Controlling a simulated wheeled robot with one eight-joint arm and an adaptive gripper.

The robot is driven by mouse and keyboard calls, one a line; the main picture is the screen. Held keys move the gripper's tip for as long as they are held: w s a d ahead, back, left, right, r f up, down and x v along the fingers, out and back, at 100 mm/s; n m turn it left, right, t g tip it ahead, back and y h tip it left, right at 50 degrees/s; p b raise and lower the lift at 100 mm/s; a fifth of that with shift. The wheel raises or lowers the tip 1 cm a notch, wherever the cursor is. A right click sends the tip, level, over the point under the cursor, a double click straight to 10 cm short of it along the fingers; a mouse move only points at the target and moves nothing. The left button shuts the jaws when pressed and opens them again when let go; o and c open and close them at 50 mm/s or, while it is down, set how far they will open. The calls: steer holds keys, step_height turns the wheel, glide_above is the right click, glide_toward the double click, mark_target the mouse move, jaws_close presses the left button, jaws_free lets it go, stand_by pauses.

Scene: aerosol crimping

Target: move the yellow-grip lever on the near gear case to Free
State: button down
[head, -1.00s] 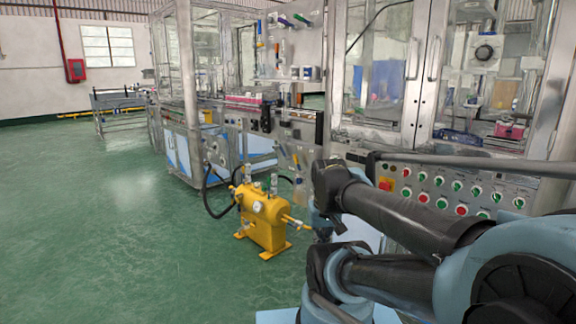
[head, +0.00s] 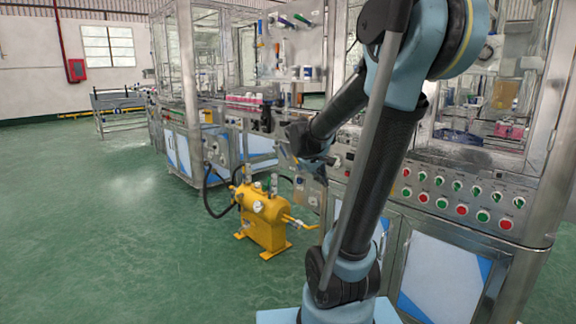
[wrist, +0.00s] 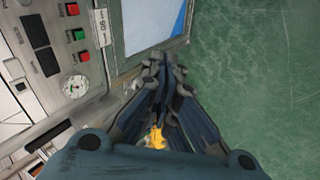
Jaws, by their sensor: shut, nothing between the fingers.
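A yellow gear case (head: 264,222) stands on the green floor in the middle of the head view, with clear fittings on top and a round gauge. A yellow-ended rod (head: 298,222) sticks out from its right side, seemingly the lever; its position marks are too small to read. My gripper (wrist: 166,85) is shut and empty in the wrist view. In the head view my gripper hangs above and right of the case, partly merged with the machine behind. A small yellow patch (wrist: 155,137) shows between the finger links; I cannot tell which part it is.
A machine with a button panel (head: 462,200) and blue-white doors stands to the right. A black hose (head: 210,200) loops left of the case. Green floor is open at left.

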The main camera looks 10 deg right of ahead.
steer(key=w+a+r+n+t+h, duration=0.1)
steer(key=w+n+t+h, duration=0.15)
steer(key=w, duration=1.15)
steer(key=w+a+f+n+t+h, duration=0.1)
steer(key=w+a+f+n+t, duration=0.15)
steer(key=w+a, duration=0.45)
steer(key=w+a+f+n+t, duration=0.1)
steer(key=w+a+f+n, duration=0.2)
steer(key=w, duration=0.8)
steer(key=w+a+f+n+t+h, duration=0.1)
steer(key=w+a+f+n+t, duration=0.2)
steer(key=w, duration=0.6)
steer(key=w+d+f+g, duration=0.1)
steer(key=w+d+f, duration=0.2)
steer(key=w+d, duration=0.4)
steer(key=shift+s+d+r, duration=0.2)
steer(key=shift+s+r, duration=0.95)
steer(key=shift+r, duration=0.15)
steer(key=shift+d, duration=0.1)
